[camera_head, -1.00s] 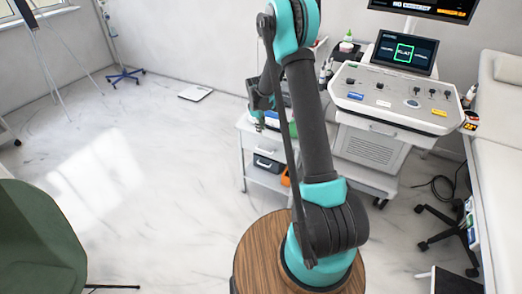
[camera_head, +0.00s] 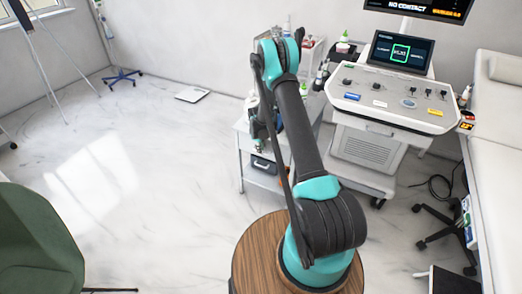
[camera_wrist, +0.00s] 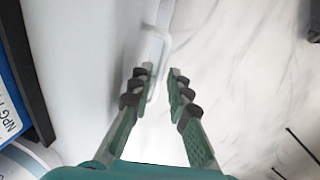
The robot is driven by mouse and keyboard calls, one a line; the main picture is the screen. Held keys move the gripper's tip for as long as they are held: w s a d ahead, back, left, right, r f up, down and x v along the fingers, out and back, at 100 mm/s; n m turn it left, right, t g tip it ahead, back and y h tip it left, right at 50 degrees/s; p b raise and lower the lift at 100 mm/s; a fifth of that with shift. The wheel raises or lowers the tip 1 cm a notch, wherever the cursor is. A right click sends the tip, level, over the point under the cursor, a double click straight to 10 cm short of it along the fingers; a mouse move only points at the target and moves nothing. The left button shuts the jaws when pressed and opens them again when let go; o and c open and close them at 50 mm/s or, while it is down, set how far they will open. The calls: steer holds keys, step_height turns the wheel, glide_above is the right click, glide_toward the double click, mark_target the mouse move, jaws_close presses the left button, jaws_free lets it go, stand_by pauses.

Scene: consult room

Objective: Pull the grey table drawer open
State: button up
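The grey table (camera_head: 244,142) stands behind my arm in the head view, left of the console machine. My arm hides much of its front and top. In the wrist view a pale grey drawer front (camera_wrist: 95,60) runs up the left side, with a light loop-shaped handle (camera_wrist: 152,42) sticking out from it. My gripper (camera_wrist: 162,74) is open, its two fingers apart. Its left fingertip overlaps the handle in the picture, and the right fingertip is to the right of it. I cannot tell whether they touch. My gripper is small in the head view (camera_head: 261,147).
The console machine (camera_head: 395,98) stands just right of the table. A black case (camera_head: 264,165) sits on the table's lower shelf. A green chair (camera_head: 35,245) is at lower left, and an examination bed (camera_head: 500,150) is at right. The floor left of the table is clear.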

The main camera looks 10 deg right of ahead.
steer(key=shift+f, duration=0.25)
jaws_close()
stand_by(0.4)
